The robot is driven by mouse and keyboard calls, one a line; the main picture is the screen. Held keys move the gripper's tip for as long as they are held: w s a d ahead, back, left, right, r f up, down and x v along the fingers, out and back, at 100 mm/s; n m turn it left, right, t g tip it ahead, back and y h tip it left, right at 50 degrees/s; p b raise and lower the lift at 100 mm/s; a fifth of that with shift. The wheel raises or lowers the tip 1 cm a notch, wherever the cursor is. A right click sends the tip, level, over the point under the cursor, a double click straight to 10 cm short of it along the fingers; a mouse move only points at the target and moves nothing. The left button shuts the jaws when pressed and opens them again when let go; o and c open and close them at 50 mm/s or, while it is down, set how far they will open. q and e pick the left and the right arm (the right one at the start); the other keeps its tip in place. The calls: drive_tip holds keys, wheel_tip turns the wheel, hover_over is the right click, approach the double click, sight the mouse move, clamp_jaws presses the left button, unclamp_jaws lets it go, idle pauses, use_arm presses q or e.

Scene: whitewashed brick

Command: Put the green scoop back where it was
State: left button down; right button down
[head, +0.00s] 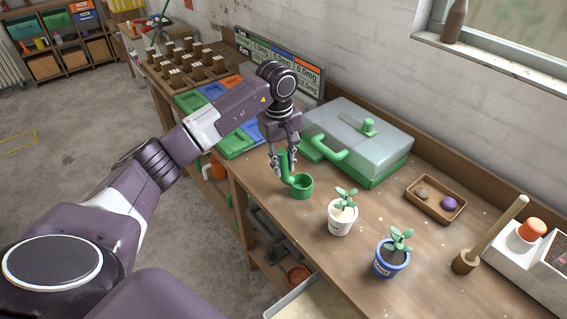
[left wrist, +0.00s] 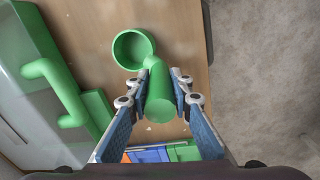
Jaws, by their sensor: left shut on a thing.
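The green scoop (head: 301,186) has a round cup and a thick handle. In the head view it is at the bench's front edge, left of the white plant pot. My left gripper (head: 280,166) is shut on its handle, which points up between the fingers. In the left wrist view the scoop's cup (left wrist: 133,49) is beyond the fingertips, and the handle lies between the fingers of my left gripper (left wrist: 160,92). I cannot tell whether the cup touches the bench (head: 283,218). My right gripper is not in view.
A clear-lidded case (head: 352,137) with a green base and handle stands behind the scoop. A white potted plant (head: 342,218) and a blue potted plant (head: 391,257) stand to the right. Coloured trays (head: 213,90) lie to the left. A small wooden tray (head: 435,211) holds two stones.

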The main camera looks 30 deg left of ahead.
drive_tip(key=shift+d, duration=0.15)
use_arm(q)
drive_tip(key=shift+f, duration=0.1)
drive_tip(key=c, duration=1.7)
unclamp_jaws()
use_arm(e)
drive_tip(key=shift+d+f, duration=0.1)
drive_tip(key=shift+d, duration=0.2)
